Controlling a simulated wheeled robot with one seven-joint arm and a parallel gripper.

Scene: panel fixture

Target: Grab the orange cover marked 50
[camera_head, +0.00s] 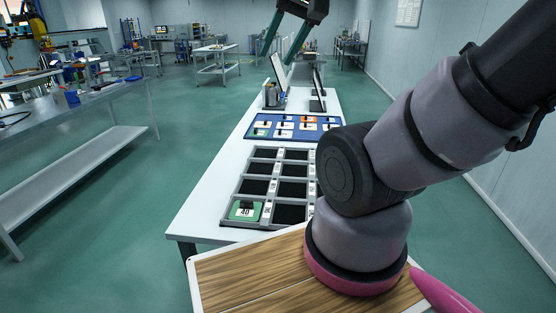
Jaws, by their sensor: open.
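A blue board (257,137) lies on the white table and holds several covers with white labels and dark handles. An orange cover (308,119) sits in its far row, right of the middle; its number is too small to read. A green-edged cover (262,133) sits at the board's left. My gripper (276,57) hangs at the top of the view with its two teal fingers spread apart and nothing between them. It appears high above the table, apart from the orange cover.
A grey tray (262,190) with black compartments lies nearer on the table; a green cover marked 40 (244,211) fills its near left compartment. Two upright screens and a holder (271,95) stand beyond the board. My arm hides the tray's right side.

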